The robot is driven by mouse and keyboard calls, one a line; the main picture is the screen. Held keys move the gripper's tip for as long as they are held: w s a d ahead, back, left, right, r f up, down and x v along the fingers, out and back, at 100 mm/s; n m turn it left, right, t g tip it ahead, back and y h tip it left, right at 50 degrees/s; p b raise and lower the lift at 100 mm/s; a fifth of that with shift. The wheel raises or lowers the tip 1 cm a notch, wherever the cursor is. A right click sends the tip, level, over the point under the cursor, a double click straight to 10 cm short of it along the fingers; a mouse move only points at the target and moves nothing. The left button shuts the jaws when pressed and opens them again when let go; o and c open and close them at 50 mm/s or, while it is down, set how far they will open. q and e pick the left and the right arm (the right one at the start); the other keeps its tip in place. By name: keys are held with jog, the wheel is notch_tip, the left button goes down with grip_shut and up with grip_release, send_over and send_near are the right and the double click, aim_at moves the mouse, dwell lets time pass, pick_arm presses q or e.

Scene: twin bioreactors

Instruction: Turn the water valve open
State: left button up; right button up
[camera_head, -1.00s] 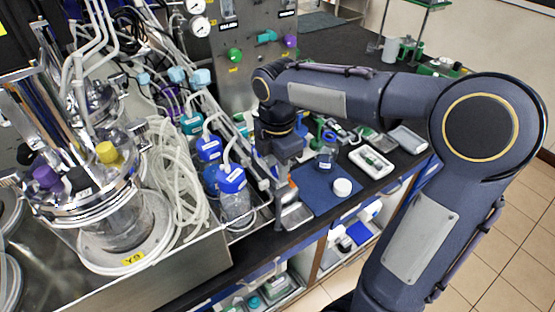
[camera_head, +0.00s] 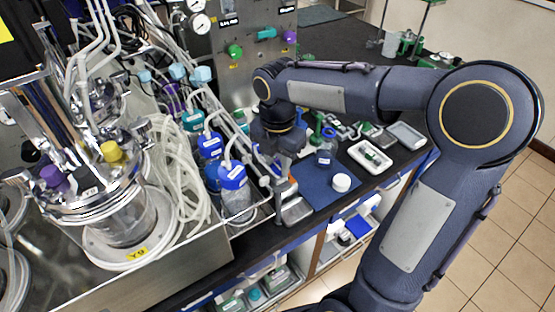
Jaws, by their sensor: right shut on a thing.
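The steel panel (camera_head: 258,75) at the back carries a green knob (camera_head: 235,51), a teal handle (camera_head: 267,33) and a purple knob (camera_head: 290,37). The labels are too small to read, so I cannot tell which is the water valve. My right arm reaches in from the right, and its wrist bends down in front of the panel's lower part. My right gripper (camera_head: 284,150) is low over the bench, beside the blue-capped bottles, well below the knobs. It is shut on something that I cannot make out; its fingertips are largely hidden. My left gripper is out of view.
A bioreactor vessel (camera_head: 118,215) with coiled tubing stands at left in a steel tray. Blue-capped bottles (camera_head: 235,200) stand beside my right gripper. A blue mat (camera_head: 318,188) holds a white-lidded jar (camera_head: 341,182). A white tray (camera_head: 370,157) lies farther right.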

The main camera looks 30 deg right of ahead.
aim_at(277, 166)
jog(key=o, duration=1)
jog(key=shift+c, duration=0.2)
jog(key=shift+r, duration=0.1)
notch_tip(277, 166, up, 8)
jog(key=shift+f, duration=0.15)
jog(key=s+a+f+m+t+y, duration=0.2)
jog(key=s+f+m, duration=0.2)
jog(key=s+m, duration=0.4)
jog(key=s+a+f+m+t+y, duration=0.1)
jog(key=s+f+m+t, duration=0.2)
jog(key=s+m, duration=0.6)
jog(key=f+m, duration=0.1)
jog(key=m, duration=0.7)
jog(key=shift+a+t+y, duration=0.3)
jog(key=shift+a+y, duration=0.05)
jog(key=shift+y, duration=0.05)
